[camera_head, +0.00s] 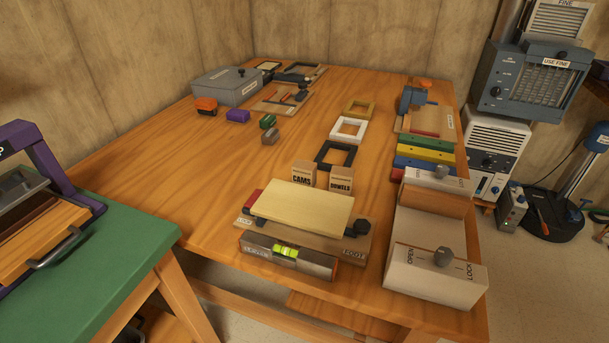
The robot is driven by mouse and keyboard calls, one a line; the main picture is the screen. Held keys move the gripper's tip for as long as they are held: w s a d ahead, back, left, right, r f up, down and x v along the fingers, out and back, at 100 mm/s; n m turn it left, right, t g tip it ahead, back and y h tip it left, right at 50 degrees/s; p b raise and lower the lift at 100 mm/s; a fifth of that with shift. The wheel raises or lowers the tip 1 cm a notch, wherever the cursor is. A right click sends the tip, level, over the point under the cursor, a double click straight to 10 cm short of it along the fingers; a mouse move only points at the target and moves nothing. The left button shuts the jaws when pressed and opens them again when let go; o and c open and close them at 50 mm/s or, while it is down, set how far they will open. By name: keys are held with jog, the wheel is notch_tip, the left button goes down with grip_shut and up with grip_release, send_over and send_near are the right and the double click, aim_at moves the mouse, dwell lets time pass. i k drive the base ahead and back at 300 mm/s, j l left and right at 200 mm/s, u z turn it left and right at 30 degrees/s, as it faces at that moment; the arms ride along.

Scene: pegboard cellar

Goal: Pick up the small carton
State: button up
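Two small brown cartons stand side by side on the wooden table (215,205) in the head view. The left carton (303,174) is marked CAMS, and the right carton (341,181) is marked DOWELS. Both look upright, just behind a pale board (302,211) and in front of a black square frame (335,155). The pale board hides part of their lower fronts. I cannot tell which of the two the task means. My gripper is not in view.
A level (288,257) lies at the table's front edge. A beige box marked OPEN and LOCK (436,270) stands at the right. White (349,128) and yellow (360,108) frames lie behind the cartons. The table's left middle is clear; a green bench (110,255) stands left.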

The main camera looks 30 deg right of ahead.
aim_at(303, 173)
jog(key=l+u, duration=0.2)
jog(key=l, duration=0.85)
jog(key=l+u, duration=0.2)
jog(key=l, duration=0.85)
jog(key=i, duration=0.3)
